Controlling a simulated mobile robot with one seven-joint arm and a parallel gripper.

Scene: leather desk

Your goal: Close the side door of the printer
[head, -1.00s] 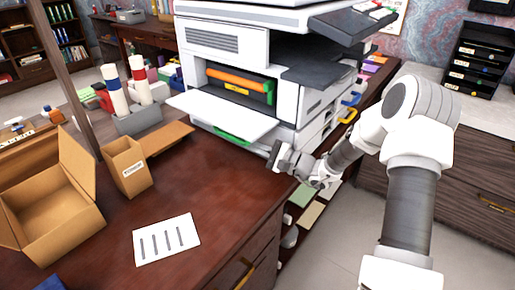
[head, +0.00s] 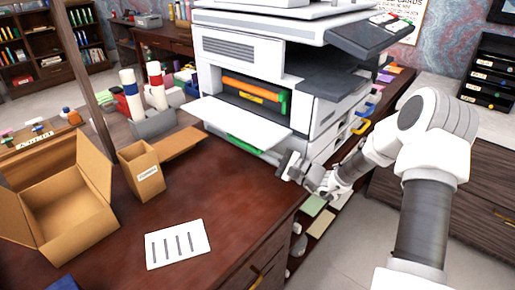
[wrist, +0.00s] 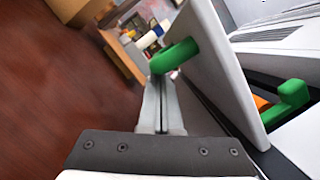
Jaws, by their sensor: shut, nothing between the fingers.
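The printer (head: 240,60) stands on the desk with its side door (head: 240,122) folded down and open, a white panel sticking out roughly level. A green handle (head: 246,145) sits on the door's outer face near its edge. My gripper (head: 285,163) is beside the printer, low and near the door's right corner. In the wrist view my gripper (wrist: 155,85) is shut and empty, its fingertips close to the green handle (wrist: 176,56); I cannot tell if they touch. The door (wrist: 222,65) rises to the right of the fingers there.
An orange roller (head: 250,88) and a green lever (wrist: 290,100) show inside the opening. An open cardboard box (head: 70,215), a small carton (head: 142,172) and a white sheet (head: 178,244) lie on the desk (head: 240,200). The desk's right edge runs below my arm.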

